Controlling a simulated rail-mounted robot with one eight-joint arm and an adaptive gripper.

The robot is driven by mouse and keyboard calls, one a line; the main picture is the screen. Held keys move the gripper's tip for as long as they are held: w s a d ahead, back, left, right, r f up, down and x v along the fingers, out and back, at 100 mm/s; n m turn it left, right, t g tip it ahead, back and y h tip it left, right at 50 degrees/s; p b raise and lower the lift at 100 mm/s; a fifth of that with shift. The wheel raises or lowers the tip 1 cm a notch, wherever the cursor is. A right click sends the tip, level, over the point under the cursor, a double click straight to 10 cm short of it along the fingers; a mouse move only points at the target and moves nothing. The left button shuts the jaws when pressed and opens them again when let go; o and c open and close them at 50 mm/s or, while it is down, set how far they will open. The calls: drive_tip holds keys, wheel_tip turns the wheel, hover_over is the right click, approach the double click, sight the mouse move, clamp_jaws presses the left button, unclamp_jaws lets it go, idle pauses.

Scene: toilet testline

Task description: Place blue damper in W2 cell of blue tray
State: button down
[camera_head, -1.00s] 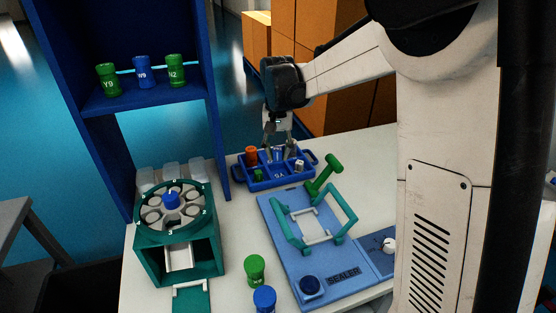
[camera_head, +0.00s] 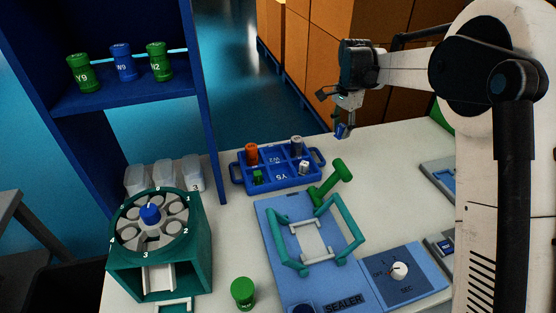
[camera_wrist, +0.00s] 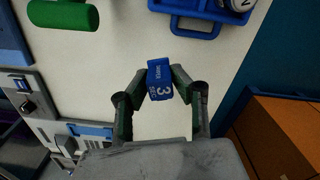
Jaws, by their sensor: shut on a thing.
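The blue damper (camera_wrist: 160,80), a small blue piece marked with a 3, is held between the fingertips of my gripper (camera_wrist: 159,82) in the wrist view. In the head view my gripper (camera_head: 345,112) hangs right of the tray, with the blue damper (camera_head: 341,131) below its fingers, above the table. The blue tray (camera_head: 237,178) stands on the table with cells labelled W2 and Y5. The visible W2 cell (camera_head: 273,160) at the back middle looks empty. An orange piece (camera_head: 252,153), grey-white pieces (camera_head: 296,145) and a small green piece (camera_head: 257,177) occupy other cells.
The sealer (camera_head: 280,245) with its green handle (camera_head: 331,182) stands in front of the tray. A green rotary dispenser (camera_head: 160,235) and a blue shelf (camera_head: 130,95) with several canisters are at left. Bare table lies right of the tray. Cardboard boxes (camera_head: 330,60) stand behind.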

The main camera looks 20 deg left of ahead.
drive_tip(key=a+f+m, duration=0.2)
drive_tip(key=a, duration=0.9)
drive_tip(key=a+f+m, duration=0.1)
drive_tip(key=a+f, duration=0.1)
drive_tip(key=a, duration=0.8)
hover_over(274, 159)
wheel_tip(274, 159, down, 6)
drive_tip(key=shift+s+r, duration=0.1)
drive_tip(key=shift+d+f, duration=0.1)
drive_tip(key=shift+f, duration=2.3)
drive_tip(key=shift+f, duration=0.15)
drive_tip(key=c, duration=1.9)
unclamp_jaws()
drive_tip(key=shift+o, duration=0.7)
